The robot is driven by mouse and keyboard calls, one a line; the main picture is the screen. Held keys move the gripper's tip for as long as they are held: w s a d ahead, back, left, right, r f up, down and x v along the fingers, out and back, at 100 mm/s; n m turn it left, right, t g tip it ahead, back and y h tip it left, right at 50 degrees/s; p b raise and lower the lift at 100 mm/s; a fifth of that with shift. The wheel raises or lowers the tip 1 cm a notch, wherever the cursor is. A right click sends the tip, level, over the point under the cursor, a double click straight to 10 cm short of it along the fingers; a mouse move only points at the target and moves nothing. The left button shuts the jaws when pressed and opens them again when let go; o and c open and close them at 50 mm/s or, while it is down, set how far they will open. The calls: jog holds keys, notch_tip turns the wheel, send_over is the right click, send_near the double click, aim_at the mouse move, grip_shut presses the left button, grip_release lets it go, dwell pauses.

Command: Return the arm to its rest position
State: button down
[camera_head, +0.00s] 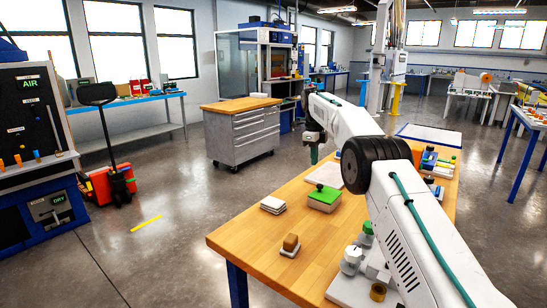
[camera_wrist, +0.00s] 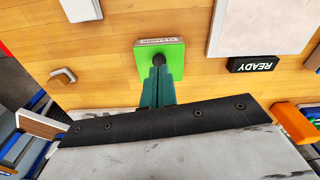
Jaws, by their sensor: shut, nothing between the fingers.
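My white arm (camera_head: 390,180) reaches from the lower right over the wooden workbench (camera_head: 250,231) toward its far side. My gripper (camera_head: 314,156) hangs at the arm's far end, above the bench, with teal fingers pointing down. In the wrist view my gripper (camera_wrist: 157,72) shows its two fingers together, with nothing held. Beyond the fingertips lies a green-topped box (camera_wrist: 176,57) with a label on its side. The same box (camera_head: 323,197) stands on the bench in the head view, apart from the gripper. The fingers hide part of its top in the wrist view.
A brown-topped block (camera_head: 291,243) and a small white stack (camera_head: 273,204) sit on the bench's left part. Bottles (camera_head: 351,258) and small jars stand near my arm at the front. A black READY sign (camera_wrist: 254,64) lies near a white plate (camera_wrist: 262,25). Open floor lies left.

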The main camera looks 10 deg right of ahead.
jog(key=s+f+n, duration=0.1)
jog(key=n, duration=0.1)
jog(key=s+f+n, duration=0.1)
jog(key=f+n, duration=0.1)
jog(key=n, duration=0.1)
jog(key=s+f+n+g, duration=0.1)
jog(key=s+n, duration=0.1)
jog(key=shift+a+f, duration=0.1)
jog(key=shift+f, duration=0.2)
jog(key=s+r+n, duration=0.4)
jog(key=s+n, duration=0.1)
jog(key=s, duration=0.4)
jog(key=s+r+n, duration=0.3)
jog(key=s+n, duration=0.1)
jog(key=s, duration=0.6)
jog(key=s+r+n, duration=0.4)
jog(key=s+n, duration=0.1)
jog(key=s, duration=0.4)
jog(key=s+n+t, duration=0.2)
jog(key=s+n, duration=0.2)
jog(key=s, duration=2.7)
jog(key=shift+a+f+t+y, duration=0.3)
jog(key=shift+a+f+t, duration=0.05)
jog(key=shift+a+t, duration=0.05)
